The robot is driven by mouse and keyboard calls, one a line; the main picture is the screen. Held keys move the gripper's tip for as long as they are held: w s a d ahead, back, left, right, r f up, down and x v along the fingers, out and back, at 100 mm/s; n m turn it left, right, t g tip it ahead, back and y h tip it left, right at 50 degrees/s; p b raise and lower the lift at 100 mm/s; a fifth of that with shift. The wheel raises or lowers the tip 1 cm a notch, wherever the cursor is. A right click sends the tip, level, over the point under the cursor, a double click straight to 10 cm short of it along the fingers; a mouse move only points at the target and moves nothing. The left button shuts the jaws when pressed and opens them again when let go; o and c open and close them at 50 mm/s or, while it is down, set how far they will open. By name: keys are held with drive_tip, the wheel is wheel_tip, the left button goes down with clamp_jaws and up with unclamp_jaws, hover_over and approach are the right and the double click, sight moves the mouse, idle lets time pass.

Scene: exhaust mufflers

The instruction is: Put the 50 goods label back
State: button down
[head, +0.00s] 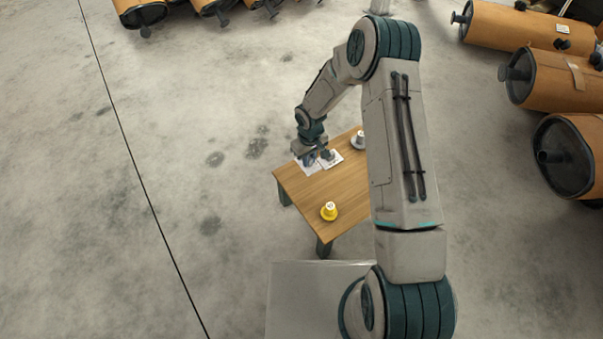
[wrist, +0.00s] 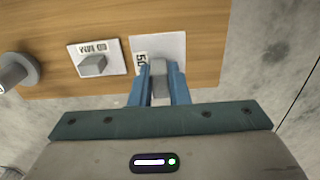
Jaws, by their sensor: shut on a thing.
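The 50 label is a white card (wrist: 167,46) with dark print, "50" partly readable, and a grey block standing on it. My gripper (wrist: 158,88) has its two blue fingers shut on that grey block. In the head view my gripper (head: 309,157) is over the far left part of the wooden table, at the white card (head: 311,167). The fingers cover part of the card and print. I cannot tell whether the card touches the table top.
A second white card (wrist: 90,57) with a grey block lies beside the first on the table (head: 300,190). A grey-white cup-shaped thing (head: 358,140) and a yellow one (head: 329,211) stand there too. Brown mufflers (head: 553,80) lie on the floor; the floor at left is free.

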sight(302, 166)
drive_tip(key=shift+s+a+f+b, duration=0.2)
drive_tip(key=shift+a+f, duration=0.25)
drive_tip(key=shift+a, duration=0.15)
drive_tip(key=shift+s+a+f+b, duration=0.1)
drive_tip(key=shift+s+a+f, duration=0.1)
drive_tip(key=shift+a+f, duration=0.35)
drive_tip(key=shift+f+b, duration=0.9)
drive_tip(key=shift+f, duration=0.85)
drive_tip(key=shift+f, duration=0.2)
drive_tip(key=c, duration=1.4)
unclamp_jaws()
drive_tip(key=shift+r, duration=0.1)
